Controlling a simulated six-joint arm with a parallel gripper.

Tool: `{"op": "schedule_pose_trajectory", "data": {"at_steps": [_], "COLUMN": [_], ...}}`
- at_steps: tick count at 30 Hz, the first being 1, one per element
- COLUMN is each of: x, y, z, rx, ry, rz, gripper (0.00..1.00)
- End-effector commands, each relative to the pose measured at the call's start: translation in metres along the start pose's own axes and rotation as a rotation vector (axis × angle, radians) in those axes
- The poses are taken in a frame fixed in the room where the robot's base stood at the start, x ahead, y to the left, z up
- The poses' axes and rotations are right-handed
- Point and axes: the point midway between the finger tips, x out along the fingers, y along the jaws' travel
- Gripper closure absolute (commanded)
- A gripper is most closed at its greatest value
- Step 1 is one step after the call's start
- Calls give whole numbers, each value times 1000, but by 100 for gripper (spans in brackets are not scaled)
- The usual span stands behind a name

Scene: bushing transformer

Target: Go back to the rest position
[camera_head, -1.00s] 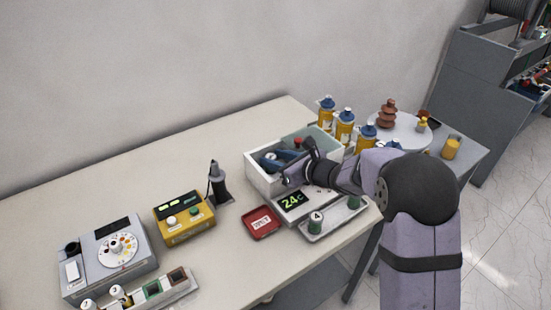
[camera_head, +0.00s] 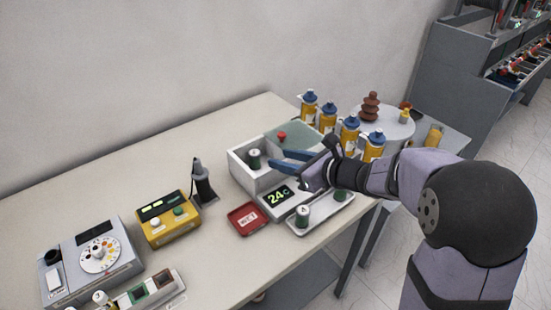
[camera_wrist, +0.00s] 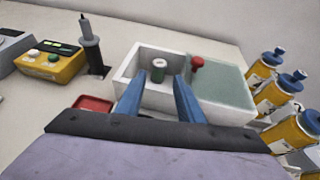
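My gripper (camera_head: 288,161) is above the near side of a white box (camera_head: 243,171) on the bench. In the wrist view its two blue fingers (camera_wrist: 162,95) stand apart with nothing between them, so it is open. A green and white cylinder (camera_head: 254,159) stands upright inside the box, and in the wrist view the cylinder (camera_wrist: 159,70) shows beyond the fingertips. My arm reaches in from the right.
A tray (camera_head: 322,217) with green and white cylinders and a 24-degree display (camera_head: 279,196) lie in front. A red dish (camera_head: 247,218), yellow meter (camera_head: 167,226) and black holder (camera_head: 203,184) are left. Blue-capped yellow bottles (camera_head: 328,118) stand right of the box. The bench's back left is clear.

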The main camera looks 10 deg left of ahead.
Motion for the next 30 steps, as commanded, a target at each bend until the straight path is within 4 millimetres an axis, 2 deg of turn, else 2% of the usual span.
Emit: {"op": "schedule_pose_trajectory", "data": {"at_steps": [6,21,26,30], "x": [-11,-12,-17,-31], "y": [0,2,15,40], "z": [0,-1,-8,-26], "rx": [1,-8,-92,-264], "ry": [0,4,46,127], "rz": [0,5,46,132], "gripper": [66,66,66,66]}}
